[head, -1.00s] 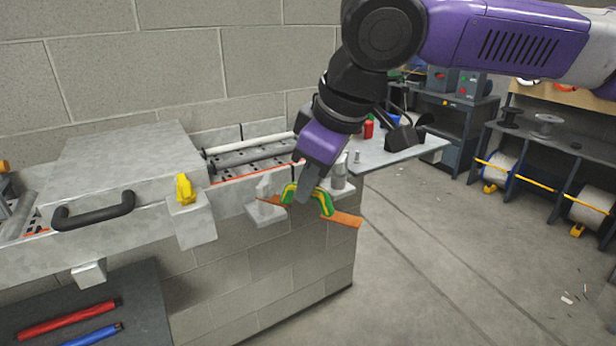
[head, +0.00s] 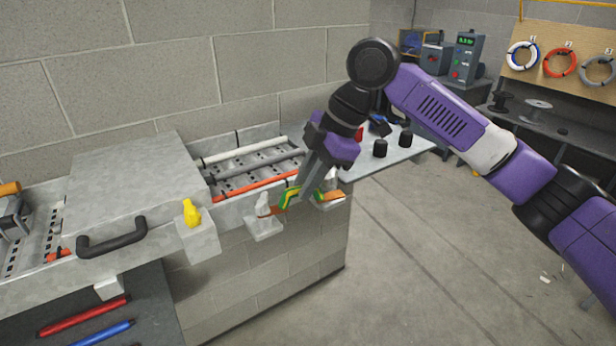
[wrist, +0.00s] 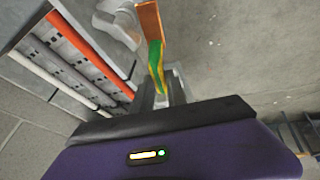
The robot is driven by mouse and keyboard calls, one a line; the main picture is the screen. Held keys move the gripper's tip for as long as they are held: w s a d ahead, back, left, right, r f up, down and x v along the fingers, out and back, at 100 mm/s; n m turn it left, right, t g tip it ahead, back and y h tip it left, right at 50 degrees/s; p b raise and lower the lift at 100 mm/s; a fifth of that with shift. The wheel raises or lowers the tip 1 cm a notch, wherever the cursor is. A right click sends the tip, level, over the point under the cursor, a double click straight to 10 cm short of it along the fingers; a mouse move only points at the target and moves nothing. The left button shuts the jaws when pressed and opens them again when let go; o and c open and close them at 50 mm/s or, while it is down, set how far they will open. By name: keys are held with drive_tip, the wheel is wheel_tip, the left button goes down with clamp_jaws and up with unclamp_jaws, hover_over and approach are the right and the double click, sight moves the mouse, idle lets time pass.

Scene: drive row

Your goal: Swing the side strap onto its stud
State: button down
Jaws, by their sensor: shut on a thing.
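The side strap is an orange flat bar with a green-and-yellow raised grip (head: 290,196). It lies along the front of the grey tray between two pale brackets with posts. In the wrist view its orange end (wrist: 148,20) reaches away from me, beside a grey post (wrist: 120,22). My gripper (head: 301,190) is shut on the green-and-yellow grip, and the wrist view shows the jaws (wrist: 160,92) around it. The left post (head: 263,204) has the strap's left end at it. The right post (head: 330,184) is partly hidden by my gripper; whether the strap touches it, I cannot tell.
The open tray holds white, grey and orange cables (head: 255,183). A grey lid (head: 125,185) with a black handle (head: 112,238) and a yellow latch (head: 191,212) lie left. A side table (head: 395,155) with black parts stands behind my gripper.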

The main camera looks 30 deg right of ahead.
drive_tip(key=shift+w+d+n+g+y+p, duration=0.1)
drive_tip(key=shift+w+n+g+y+p, duration=0.3)
drive_tip(key=shift+w+n, duration=0.7)
drive_tip(key=shift+s, duration=0.1)
drive_tip(key=c, duration=1.3)
unclamp_jaws()
drive_tip(key=shift+c, duration=0.2)
drive_tip(key=shift+b+v, duration=0.65)
drive_tip(key=shift+v, duration=3.25)
